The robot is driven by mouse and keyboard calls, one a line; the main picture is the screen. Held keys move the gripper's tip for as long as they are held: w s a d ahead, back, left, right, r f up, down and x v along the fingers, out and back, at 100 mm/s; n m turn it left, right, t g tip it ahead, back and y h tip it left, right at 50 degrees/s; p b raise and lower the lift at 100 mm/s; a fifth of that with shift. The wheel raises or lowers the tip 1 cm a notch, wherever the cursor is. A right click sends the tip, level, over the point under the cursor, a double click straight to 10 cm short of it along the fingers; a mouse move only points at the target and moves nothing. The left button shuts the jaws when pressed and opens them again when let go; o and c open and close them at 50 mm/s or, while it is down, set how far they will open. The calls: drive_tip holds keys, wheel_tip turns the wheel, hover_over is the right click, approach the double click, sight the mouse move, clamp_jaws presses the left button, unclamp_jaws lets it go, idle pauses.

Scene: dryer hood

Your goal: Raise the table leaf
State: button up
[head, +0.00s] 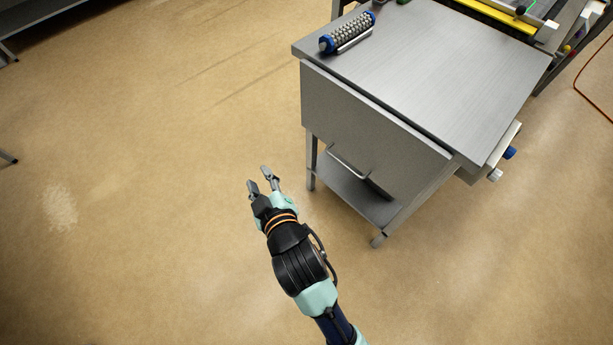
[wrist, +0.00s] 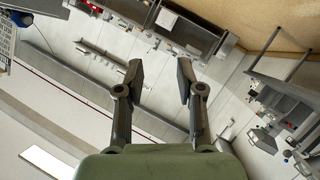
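The steel table (head: 440,60) stands at the right of the head view. Its leaf (head: 365,115) is a flat grey panel hanging down from the near left edge of the top. A bar handle (head: 346,162) is at the leaf's lower edge. My gripper (head: 268,173) is left of the leaf and handle, above the floor in the picture, and touches neither. Its two fingers are spread with nothing between them. The wrist view also shows the open, empty fingers (wrist: 160,78). I cannot make out the leaf in the wrist view.
A studded roller (head: 347,33) with blue ends lies on the table top near its left corner. A lower shelf (head: 350,195) and legs are under the leaf. White and blue knobs (head: 509,153) stick out at the right side.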

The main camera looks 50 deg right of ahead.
drive_tip(key=s+d+f+n+g+h+b, duration=0.1)
drive_tip(key=s+d+f+h+b, duration=0.15)
drive_tip(key=d+f, duration=0.4)
drive_tip(key=s+d+f+n+g+h+b, duration=0.1)
drive_tip(key=s+d+f+h, duration=0.15)
drive_tip(key=d+f, duration=0.45)
drive_tip(key=n+h+b, duration=0.1)
drive_tip(key=n+b, duration=0.2)
approach(345, 164)
drive_tip(key=w+d+f, duration=0.1)
drive_tip(key=d, duration=0.1)
drive_tip(key=shift+g, duration=0.3)
drive_tip(key=b+x, duration=0.2)
drive_tip(key=x, duration=0.5)
drive_tip(key=shift+w+d+b, duration=0.15)
drive_tip(key=shift+w+b, duration=0.2)
drive_tip(key=shift+w, duration=0.15)
drive_tip(key=shift+r, duration=0.1)
clamp_jaws()
